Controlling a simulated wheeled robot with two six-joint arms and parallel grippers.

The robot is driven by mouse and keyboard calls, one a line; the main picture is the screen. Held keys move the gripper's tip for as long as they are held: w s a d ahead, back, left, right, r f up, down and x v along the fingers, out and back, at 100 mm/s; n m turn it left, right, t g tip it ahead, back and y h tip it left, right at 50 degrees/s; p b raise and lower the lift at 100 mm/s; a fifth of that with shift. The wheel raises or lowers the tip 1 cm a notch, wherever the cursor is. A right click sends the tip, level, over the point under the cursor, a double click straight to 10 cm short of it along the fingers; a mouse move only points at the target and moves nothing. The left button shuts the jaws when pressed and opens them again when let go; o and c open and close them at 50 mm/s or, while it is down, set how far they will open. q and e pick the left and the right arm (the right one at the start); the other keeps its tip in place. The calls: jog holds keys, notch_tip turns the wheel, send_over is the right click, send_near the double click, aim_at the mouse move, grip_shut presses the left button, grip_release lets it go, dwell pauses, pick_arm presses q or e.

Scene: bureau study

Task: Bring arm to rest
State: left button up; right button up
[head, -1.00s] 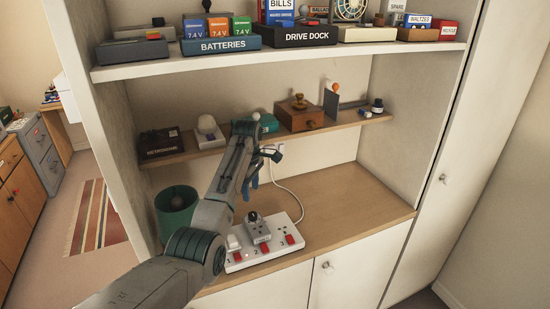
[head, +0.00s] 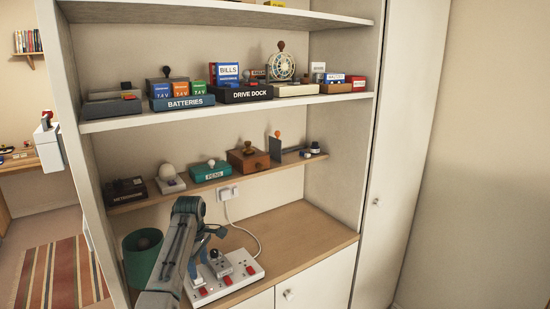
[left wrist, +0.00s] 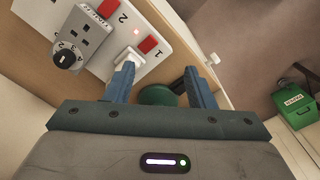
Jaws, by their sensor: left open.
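My left gripper (head: 197,265) is by the left end of the white power strip (head: 246,272) in the head view. In the left wrist view my left gripper (left wrist: 158,68) is open, its two blue fingers apart. A white plug (left wrist: 129,59) sits in socket 1 of the power strip (left wrist: 178,28), beside the left fingertip in the picture; I cannot tell whether they touch. A grey plug-in unit with a dark dial (left wrist: 68,56) sits in socket 2; it also shows in the head view (head: 219,264). My right gripper is not in view.
A green bin (head: 139,262) stands left of my arm. Above are a narrow shelf with a green pens box (head: 209,172) and a fuller shelf with a batteries box (head: 181,102). The wooden counter (head: 305,235) is clear to the right. A white cable runs from the wall socket (head: 228,193).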

pick_arm(q)
jog(key=s+a+f+m+t, duration=0.15)
jog(key=s+f+m, duration=0.25)
jog(key=s+f, duration=0.6)
jog(key=s+a+f+m, duration=0.3)
jog(key=s+f, duration=0.5)
jog(key=s, duration=0.4)
jog(key=s+r+m+t, duration=0.1)
jog(key=s+r+m, duration=0.3)
jog(key=s, duration=1)
jog(key=s+r+m+t, duration=0.15)
jog(key=s+m, duration=0.35)
jog(key=s, duration=0.8)
notch_tip(320, 180, down, 34)
jog(key=a+g+y+b, duration=0.1)
jog(key=a+g+b, duration=0.1)
jog(key=b, duration=0.4)
jog(key=s+a+f+b, duration=0.1)
jog(key=s+f+b, duration=0.1)
jog(key=s+f, duration=0.7)
jog(key=s+f+g+b, duration=0.1)
jog(key=s+f+b, duration=0.1)
jog(key=s+f, duration=0.8)
notch_tip(320, 180, down, 7)
jog(key=shift+s+a+r+b, duration=0.2)
jog(key=shift+a+b, duration=0.15)
jog(key=shift+b, duration=0.05)
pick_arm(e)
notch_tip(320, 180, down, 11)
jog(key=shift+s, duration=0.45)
